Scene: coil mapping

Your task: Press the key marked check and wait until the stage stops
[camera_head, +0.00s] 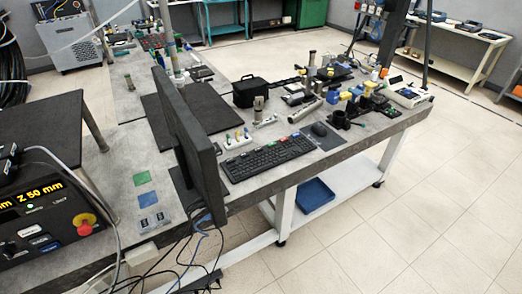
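A black control box (72,232) stands at the lower left, cut off by the picture's left edge. Its yellow display (32,196) reads "Z 50 mm", with an "mm" cut off before it. A small lamp below the display glows green. Under it are a white key (30,229), a dark key (40,240) and a blue key (48,247). Their lettering is too small to read, so I cannot tell which is marked check. A red knob on a yellow base (83,224) sits at the right of the panel. I cannot make out the stage. My gripper is not in view.
A monitor (187,150) stands on the grey bench right of the box. A keyboard (268,157) with some coloured keys and a mouse (319,129) lie beyond it. Grey cables hang around the box, and black cables run below the bench. The tiled floor at right is free.

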